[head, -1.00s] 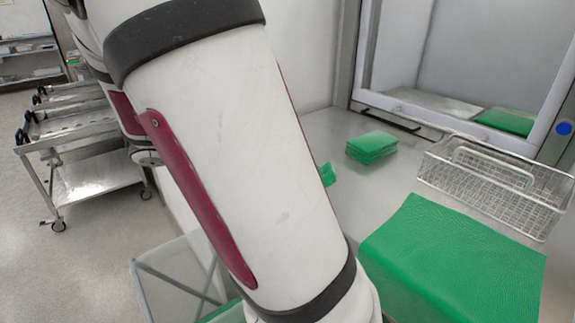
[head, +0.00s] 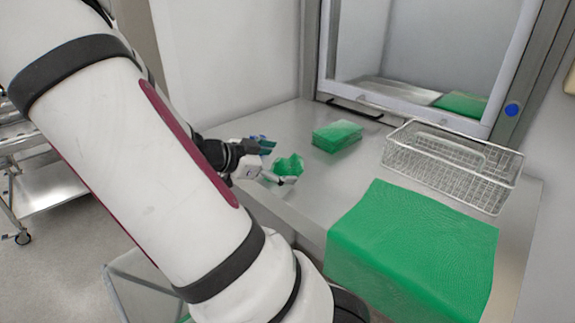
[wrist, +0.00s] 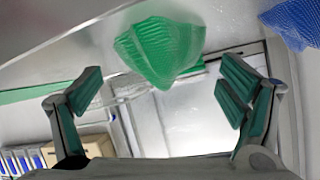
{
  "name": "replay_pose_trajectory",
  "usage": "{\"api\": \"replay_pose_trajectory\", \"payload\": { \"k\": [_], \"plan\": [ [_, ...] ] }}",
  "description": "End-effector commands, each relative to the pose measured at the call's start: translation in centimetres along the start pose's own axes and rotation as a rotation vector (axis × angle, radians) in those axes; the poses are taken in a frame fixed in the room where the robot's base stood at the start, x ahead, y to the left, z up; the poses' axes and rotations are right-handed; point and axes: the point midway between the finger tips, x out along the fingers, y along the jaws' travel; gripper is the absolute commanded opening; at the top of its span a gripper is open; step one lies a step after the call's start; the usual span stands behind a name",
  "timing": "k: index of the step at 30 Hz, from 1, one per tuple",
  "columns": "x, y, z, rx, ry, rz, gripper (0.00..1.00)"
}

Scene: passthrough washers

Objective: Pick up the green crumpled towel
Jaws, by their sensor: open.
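The green crumpled towel (head: 289,165) lies on the metal counter, left of the folded green stack, in the head view. In the wrist view the towel (wrist: 160,45) shows at upper centre, just beyond the fingertips and roughly between their lines. My gripper (head: 270,161) is at the towel's left side, with its fingers apart. In the wrist view my gripper (wrist: 160,92) is open, its two green-padded fingers well spread with nothing held between them. I cannot tell whether a finger touches the towel.
A folded green stack (head: 337,136) lies right of the towel. A wire basket (head: 452,168) and a large green-draped block (head: 410,245) stand further right. The pass-through window (head: 410,97) is behind. A blue textured item (wrist: 293,22) shows in the wrist view.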

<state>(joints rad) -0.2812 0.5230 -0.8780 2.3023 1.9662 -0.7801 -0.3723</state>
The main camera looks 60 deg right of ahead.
Motion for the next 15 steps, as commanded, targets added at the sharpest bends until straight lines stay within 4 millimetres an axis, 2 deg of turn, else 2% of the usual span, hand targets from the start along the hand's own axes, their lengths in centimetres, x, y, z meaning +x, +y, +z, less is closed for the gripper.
{"api": "replay_pose_trajectory", "payload": {
  "k": [4, 12, 15],
  "plan": [
    [1.28, 0.01, -0.04, -0.001, 0.000, 0.000, 0.89],
    [1.48, -0.03, 0.02, 0.000, -0.001, -0.001, 0.89],
    [1.47, -0.03, 0.03, 0.000, -0.001, -0.001, 0.66]
  ]
}}
